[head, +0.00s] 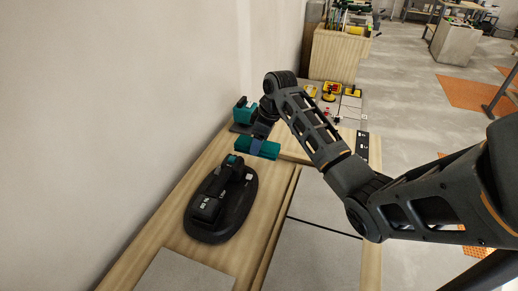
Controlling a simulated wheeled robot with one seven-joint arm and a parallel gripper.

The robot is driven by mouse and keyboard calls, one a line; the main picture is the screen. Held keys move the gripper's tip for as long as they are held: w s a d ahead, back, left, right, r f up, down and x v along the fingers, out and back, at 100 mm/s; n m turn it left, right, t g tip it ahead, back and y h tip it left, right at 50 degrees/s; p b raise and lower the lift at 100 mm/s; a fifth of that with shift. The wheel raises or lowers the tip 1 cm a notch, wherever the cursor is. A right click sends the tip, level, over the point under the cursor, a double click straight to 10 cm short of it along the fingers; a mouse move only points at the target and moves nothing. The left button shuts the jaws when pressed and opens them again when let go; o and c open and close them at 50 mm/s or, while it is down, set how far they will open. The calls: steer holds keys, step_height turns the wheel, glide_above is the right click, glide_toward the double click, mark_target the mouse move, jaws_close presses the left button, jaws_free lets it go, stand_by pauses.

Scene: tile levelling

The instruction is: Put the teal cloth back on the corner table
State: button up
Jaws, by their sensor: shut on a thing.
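My arm reaches in from the right in the head view, and my gripper (257,143) points down over the wooden bench by the wall. It is shut on a teal, bar-shaped thing (270,150), which looks like the teal cloth. The cloth sticks out on both sides of the fingers. Whether it touches the surface below is hard to tell. A wooden bench (172,215) runs along the wall under it. I cannot tell which surface is the corner table.
A black oval device (205,222) lies on the bench in front of the gripper. Another teal and dark item (243,113) stands just behind. Grey tiles (310,255) lie at the front right. Yellow items (331,92) and a wooden cabinet (334,57) are farther back.

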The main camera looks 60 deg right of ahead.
steer(key=shift+f+p, duration=0.3)
steer(key=shift+f, duration=1.7)
steer(key=shift+f, duration=0.55)
steer(key=o, duration=1)
steer(key=shift+r, duration=0.3)
steer(key=v, duration=1.2)
steer(key=shift+r+b, duration=0.25)
steer(key=shift+b, duration=0.15)
